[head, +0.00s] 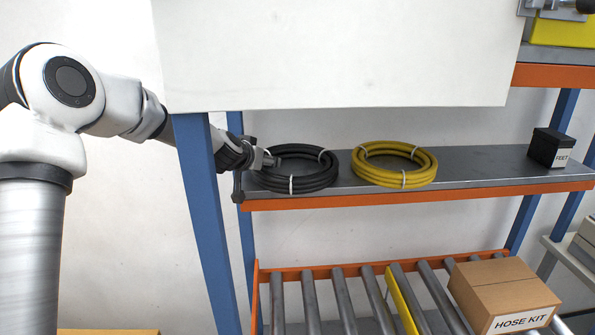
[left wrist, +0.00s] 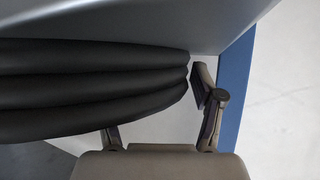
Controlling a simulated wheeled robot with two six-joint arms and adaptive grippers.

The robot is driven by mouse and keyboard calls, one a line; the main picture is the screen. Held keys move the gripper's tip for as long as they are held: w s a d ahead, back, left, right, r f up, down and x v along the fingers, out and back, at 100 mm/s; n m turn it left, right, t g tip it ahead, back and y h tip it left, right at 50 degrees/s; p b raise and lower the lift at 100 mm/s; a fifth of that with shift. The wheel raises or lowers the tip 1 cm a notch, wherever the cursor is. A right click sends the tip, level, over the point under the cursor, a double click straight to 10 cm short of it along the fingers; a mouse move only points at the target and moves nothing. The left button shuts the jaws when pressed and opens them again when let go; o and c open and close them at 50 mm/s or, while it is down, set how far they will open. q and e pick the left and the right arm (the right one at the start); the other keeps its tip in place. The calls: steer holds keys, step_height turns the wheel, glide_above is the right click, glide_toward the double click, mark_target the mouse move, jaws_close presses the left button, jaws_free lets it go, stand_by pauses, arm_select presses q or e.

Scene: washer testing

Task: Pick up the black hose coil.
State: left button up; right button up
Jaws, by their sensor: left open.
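The black hose coil (head: 318,180), bound with white ties, lies flat at the left end of the grey middle shelf. My left gripper (head: 254,173) is open at the coil's left side. In the head view one finger lies over the coil's left part and the other hangs outside it, near the shelf's front left corner. In the left wrist view the stacked black loops (left wrist: 90,85) fill the left side. One finger of the left gripper (left wrist: 160,112) is partly hidden by them; the other is right of their edge. I cannot tell whether either touches. My right gripper is not in view.
A yellow hose coil (head: 395,178) lies close to the right. A black FEET box (head: 550,148) stands at the shelf's right end. A blue post (head: 208,220) and a white panel (head: 340,55) flank the arm. Below are rollers and a HOSE KIT carton (head: 490,285).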

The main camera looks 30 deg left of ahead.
arm_select(q)
steer(key=shift+w+a+f, duration=0.2)
steer(key=shift+w+f, duration=0.1)
steer(key=shift+w, duration=0.05)
steer(key=shift+s+a+r, duration=0.25)
steer(key=shift+s+a, duration=0.05)
steer(key=shift+s, duration=0.05)
steer(key=shift+w+d+f, duration=0.1)
steer(key=shift+w+d, duration=0.1)
steer(key=shift+w, duration=0.05)
jaws_close()
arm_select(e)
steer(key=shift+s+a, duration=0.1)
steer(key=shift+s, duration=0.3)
arm_select(q)
steer(key=shift+a+r, duration=0.1)
steer(key=shift+r, duration=0.1)
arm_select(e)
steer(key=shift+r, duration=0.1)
